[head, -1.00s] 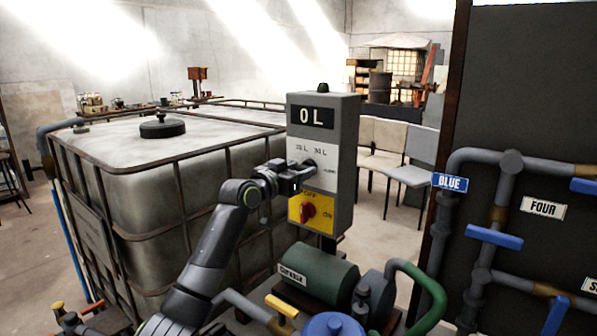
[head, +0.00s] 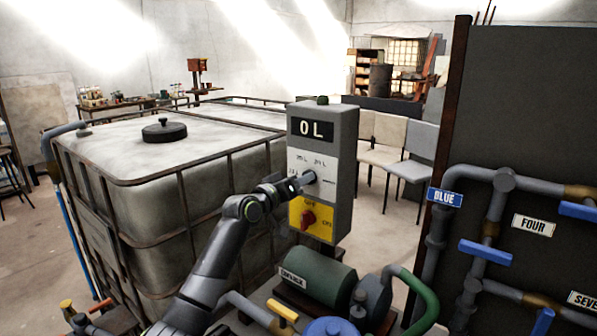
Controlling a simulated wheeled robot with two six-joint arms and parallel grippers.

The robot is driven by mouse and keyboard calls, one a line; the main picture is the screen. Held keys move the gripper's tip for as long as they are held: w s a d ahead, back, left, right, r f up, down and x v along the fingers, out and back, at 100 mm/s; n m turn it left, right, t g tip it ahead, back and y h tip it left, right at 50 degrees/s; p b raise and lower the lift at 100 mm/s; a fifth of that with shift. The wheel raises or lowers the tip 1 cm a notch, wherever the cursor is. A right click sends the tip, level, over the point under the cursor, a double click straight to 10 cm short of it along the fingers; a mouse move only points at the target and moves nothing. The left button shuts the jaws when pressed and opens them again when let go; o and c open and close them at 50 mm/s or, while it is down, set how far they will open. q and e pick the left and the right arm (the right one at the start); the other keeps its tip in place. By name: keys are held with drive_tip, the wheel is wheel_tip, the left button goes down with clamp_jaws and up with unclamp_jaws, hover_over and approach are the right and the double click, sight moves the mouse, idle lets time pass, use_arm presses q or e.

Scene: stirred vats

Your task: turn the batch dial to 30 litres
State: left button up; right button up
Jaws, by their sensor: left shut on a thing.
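The grey control box (head: 343,170) stands in the middle of the head view. Its black display (head: 312,129) reads 0 L. Below it, a white panel carries the batch dial (head: 309,178) with small litre marks around it; the ones above look like 20 L and 30 L but are hard to read. My left gripper (head: 302,181) comes in from the lower left and is shut on the dial, hiding part of it. Below is a red switch (head: 308,219) on a yellow plate. My right gripper is not in view.
A large caged tank (head: 150,215) fills the left. A green pump (head: 318,277) sits below the box. Pipes with blue handles (head: 486,252) and a dark panel (head: 530,110) stand at the right. Chairs (head: 412,165) stand behind.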

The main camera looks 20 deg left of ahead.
use_arm(q)
drive_tip(key=shift+a+n+p, duration=0.1)
drive_tip(key=shift+n+p, duration=2.2)
drive_tip(key=shift+n, duration=0.6)
drive_tip(key=o, duration=1)
drive_tip(key=shift+f, duration=0.1)
drive_tip(key=b+v, duration=0.1)
drive_tip(key=v, duration=1.6)
drive_tip(key=shift+s+b, duration=0.2)
drive_tip(key=shift+b, duration=0.2)
